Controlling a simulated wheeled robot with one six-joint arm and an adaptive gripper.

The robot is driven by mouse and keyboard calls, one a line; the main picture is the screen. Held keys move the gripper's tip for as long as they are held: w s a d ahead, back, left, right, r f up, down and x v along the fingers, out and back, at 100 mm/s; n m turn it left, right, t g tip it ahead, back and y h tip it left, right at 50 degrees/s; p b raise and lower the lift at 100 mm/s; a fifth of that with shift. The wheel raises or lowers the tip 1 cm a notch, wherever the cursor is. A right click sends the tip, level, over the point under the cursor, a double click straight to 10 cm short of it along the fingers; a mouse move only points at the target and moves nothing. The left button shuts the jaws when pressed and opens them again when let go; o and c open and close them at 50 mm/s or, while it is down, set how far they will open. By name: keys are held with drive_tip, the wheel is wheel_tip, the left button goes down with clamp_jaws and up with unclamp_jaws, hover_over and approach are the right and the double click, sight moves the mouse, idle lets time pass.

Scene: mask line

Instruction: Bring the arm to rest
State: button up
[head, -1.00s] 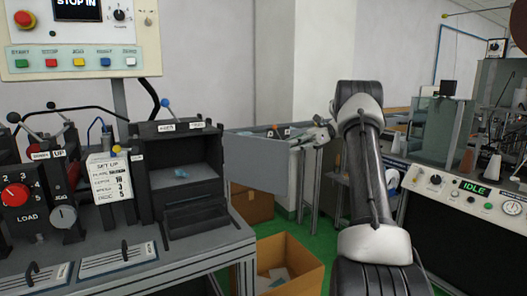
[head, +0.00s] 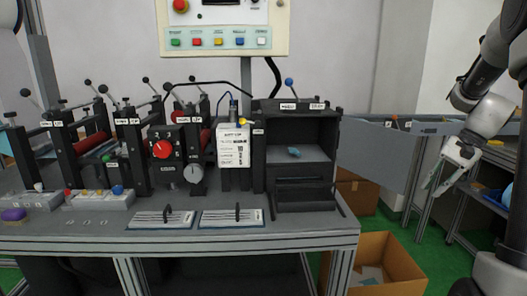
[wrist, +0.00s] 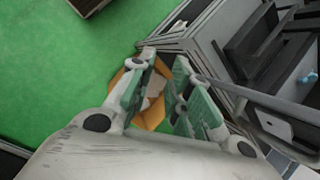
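My gripper (head: 447,180) hangs at the right of the head view, at the end of my bent arm. Its fingers point down and to the left, over the floor beside the machine bench (head: 220,240). In the wrist view my gripper (wrist: 164,62) has its two green-padded fingers spread apart with nothing between them. An open cardboard box (head: 400,262) on the floor lies below; it also shows in the wrist view (wrist: 150,118), partly hidden by the fingers.
A grey panel (head: 372,155) juts out right of the black open-fronted unit (head: 302,110), left of my gripper. A second cardboard box (head: 357,192) sits behind it.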

drive_tip(key=s+a+r+n+t+h, duration=0.1)
drive_tip(key=s+a+r+n, duration=0.1)
drive_tip(key=s, duration=0.5)
drive_tip(key=s+a+r+n+t+h, duration=0.1)
drive_tip(key=s+a+r+n+h, duration=0.1)
drive_tip(key=s+a+n, duration=0.3)
drive_tip(key=s+a+r+n+t+h, duration=0.2)
drive_tip(key=s+a+r+n, duration=0.1)
drive_tip(key=s, duration=0.6)
drive_tip(key=shift+s+a+r+n, duration=0.3)
drive_tip(key=shift+a+r+n, duration=0.1)
drive_tip(key=shift+a+r, duration=0.4)
